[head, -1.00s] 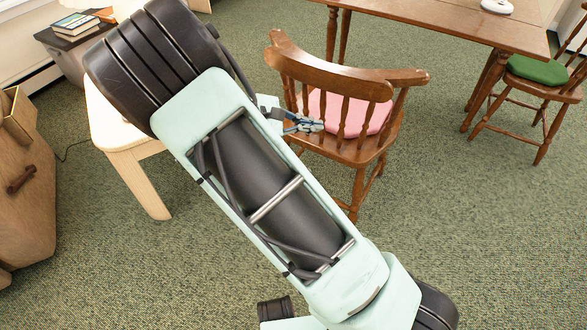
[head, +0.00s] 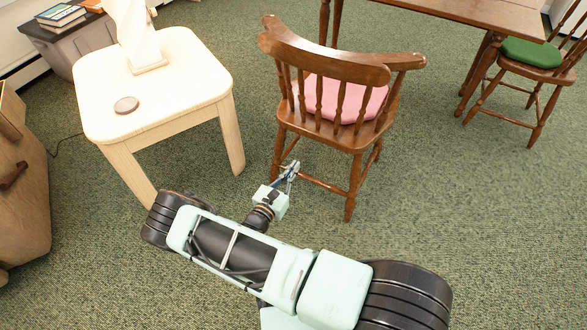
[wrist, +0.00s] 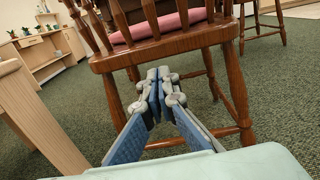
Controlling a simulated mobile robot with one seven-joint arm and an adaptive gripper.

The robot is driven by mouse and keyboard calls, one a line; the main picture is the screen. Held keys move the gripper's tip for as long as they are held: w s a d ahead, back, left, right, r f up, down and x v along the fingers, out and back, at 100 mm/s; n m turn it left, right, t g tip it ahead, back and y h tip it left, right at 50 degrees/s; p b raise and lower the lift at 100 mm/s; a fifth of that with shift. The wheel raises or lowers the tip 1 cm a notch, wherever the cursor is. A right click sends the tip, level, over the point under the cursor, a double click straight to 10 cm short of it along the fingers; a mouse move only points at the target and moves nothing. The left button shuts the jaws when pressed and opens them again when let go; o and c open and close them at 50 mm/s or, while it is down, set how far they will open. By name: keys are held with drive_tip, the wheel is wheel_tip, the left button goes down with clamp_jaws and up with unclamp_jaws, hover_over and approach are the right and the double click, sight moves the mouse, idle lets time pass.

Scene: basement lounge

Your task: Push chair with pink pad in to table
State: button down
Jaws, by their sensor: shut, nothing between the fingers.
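The wooden chair with the pink pad (head: 340,99) stands with its slatted back (head: 330,62) toward me, a short way in front of the brown wooden table (head: 455,22). My gripper (head: 291,168) is low behind the chair, near its rear left leg and the rung between the rear legs. In the wrist view my gripper (wrist: 158,75) is shut and empty, its fingertips just below the front edge of the seat (wrist: 165,46) as seen there. I cannot tell whether the fingertips touch the chair. The pink pad also shows in the wrist view (wrist: 160,24).
A pale side table (head: 190,80) with a white lamp base (head: 138,35) and a small round grey disc (head: 126,105) stands close on the left. A chair with a green pad (head: 532,52) is at the right. Open carpet (head: 480,200) lies to the right.

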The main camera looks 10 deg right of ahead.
drive_tip(key=b, duration=0.3)
approach(318, 139)
drive_tip(key=shift+w+d, duration=0.35)
drive_tip(key=shift+w, duration=0.55)
drive_tip(key=shift+w+d, duration=0.35)
drive_tip(key=shift+w, duration=0.55)
drive_tip(key=shift+w+d, duration=0.35)
drive_tip(key=shift+w, duration=0.55)
drive_tip(key=shift+s+d+p, duration=0.45)
drive_tip(key=shift+d+p, duration=0.2)
drive_tip(key=shift+p, duration=0.05)
drive_tip(key=shift+b+x, duration=1.7)
drive_tip(key=shift+x, duration=2.7)
drive_tip(key=shift+w+d, duration=0.35)
drive_tip(key=shift+w, duration=0.1)
drive_tip(key=shift+s+a+p, duration=0.45)
drive_tip(key=shift+s+a, duration=0.05)
drive_tip(key=shift+s, duration=0.05)
drive_tip(key=shift+p+v, duration=0.35)
drive_tip(key=shift+v, duration=0.5)
